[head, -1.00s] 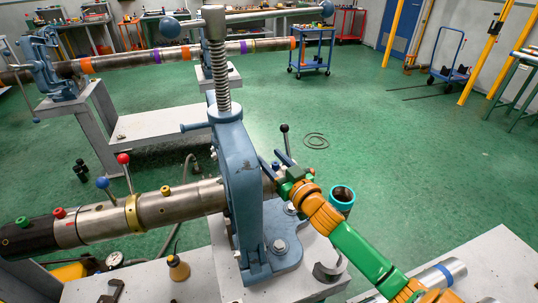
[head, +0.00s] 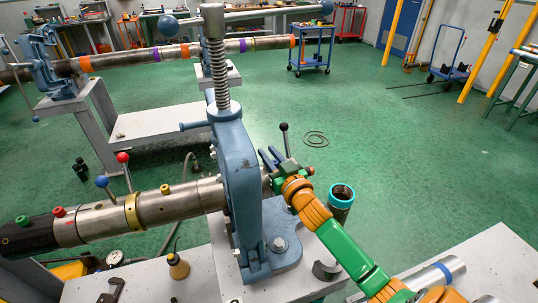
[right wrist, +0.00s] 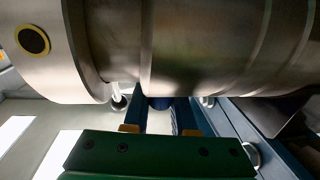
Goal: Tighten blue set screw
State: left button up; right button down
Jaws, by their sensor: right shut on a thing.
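A steel pipe (head: 95,221) runs through the blue pipe vise (head: 238,165). Green (head: 22,221), red (head: 59,211) and yellow (head: 165,189) screws stand on its near-left part. My right gripper (head: 270,156) is just right of the vise, at the pipe's far end. In the right wrist view, its dark blue fingers (right wrist: 161,112) reach up to the pipe's side (right wrist: 200,45). A small blue screw head (right wrist: 160,103) shows between the fingertips, and they are shut on it. Its shank is hidden. My left gripper is out of view.
A lever with a black ball (head: 285,127) stands close behind my right gripper. Blue-ball (head: 102,182) and red-ball (head: 123,158) levers stand left of the vise. A teal-rimmed cylinder (head: 341,192) stands on the bench to the right. Green floor lies open beyond.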

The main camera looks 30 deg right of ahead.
jog(key=shift+d+m+h, duration=0.1)
jog(key=shift+m+h, duration=0.5)
jog(key=shift+h, duration=0.4)
jog(key=shift+d+f+m+g+h+b, duration=0.1)
jog(key=shift+d+m+g+h+b, duration=0.1)
jog(key=shift+m+h+b, duration=0.35)
jog(key=shift+d+m+g+h+b, duration=0.1)
jog(key=shift+m+g+h+b, duration=0.2)
jog(key=shift+h, duration=0.35)
jog(key=shift+s+d+m+g+h+b, duration=0.15)
jog(key=shift+m+g+h+b, duration=0.35)
jog(key=shift+h, duration=0.3)
jog(key=shift+r, duration=0.2)
jog(key=c, duration=0.7)
grip_release()
jog(key=shift+f, duration=0.1)
jog(key=shift+c, duration=0.2)
jog(key=v, duration=0.6)
jog(key=shift+s+f+b, duration=0.1)
jog(key=shift+s+b, duration=0.15)
jog(key=shift+b, duration=0.05)
jog(key=shift+s+a, duration=0.3)
